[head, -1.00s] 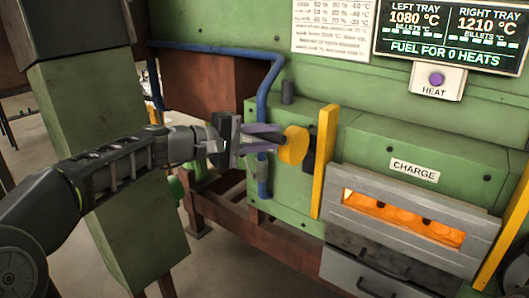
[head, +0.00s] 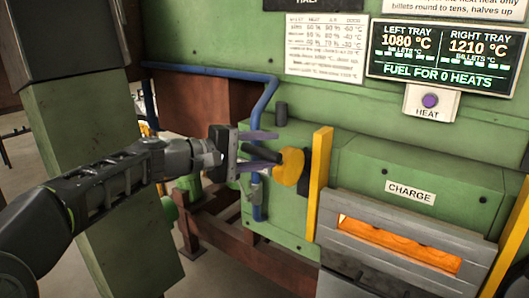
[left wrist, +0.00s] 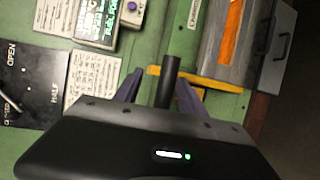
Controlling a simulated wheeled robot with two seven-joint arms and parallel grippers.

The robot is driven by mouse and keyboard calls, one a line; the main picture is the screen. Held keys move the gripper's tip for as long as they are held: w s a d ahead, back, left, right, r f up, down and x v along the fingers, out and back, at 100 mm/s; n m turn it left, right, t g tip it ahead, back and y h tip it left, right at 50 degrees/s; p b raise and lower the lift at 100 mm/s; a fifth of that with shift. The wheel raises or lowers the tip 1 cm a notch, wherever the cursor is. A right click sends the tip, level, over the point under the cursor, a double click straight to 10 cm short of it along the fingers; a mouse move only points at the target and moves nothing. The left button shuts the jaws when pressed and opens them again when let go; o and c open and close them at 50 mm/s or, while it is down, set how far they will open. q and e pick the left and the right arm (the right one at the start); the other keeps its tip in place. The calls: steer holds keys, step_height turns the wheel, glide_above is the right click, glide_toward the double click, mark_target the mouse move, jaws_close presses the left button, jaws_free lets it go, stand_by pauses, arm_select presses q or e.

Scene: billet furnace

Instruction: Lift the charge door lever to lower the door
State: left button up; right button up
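The charge door lever shows in the head view as a dark bar (head: 262,153) beside a yellow hub (head: 290,167) on the green furnace front. In the left wrist view the dark bar (left wrist: 171,82) stands between my two purple fingers. My left gripper (head: 259,150) is open around the bar, with one finger above it and one below in the head view. A gap shows on one side of the bar; the other finger is close to it, and contact is unclear. The grey charge door (head: 400,238) has a glowing orange slot. My right gripper is not in view.
Yellow upright bars (head: 319,185) flank the door. A blue pipe (head: 262,105) runs close behind my left gripper. A CHARGE label (head: 410,192) is above the door. A HEAT button (head: 430,101) sits below the display (head: 440,58).

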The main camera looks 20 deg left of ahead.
arm_select(q)
steer(key=shift+w+a+f, duration=0.15)
steer(key=shift+a, duration=0.2)
steer(key=shift+a, duration=0.1)
steer(key=shift+s+a, duration=0.2)
steer(key=b+v, duration=0.2)
steer(key=v, duration=0.4)
steer(key=shift+s+d, duration=0.15)
steer(key=shift+s, duration=0.1)
steer(key=shift+s+a, duration=0.2)
steer(key=shift+s, duration=0.1)
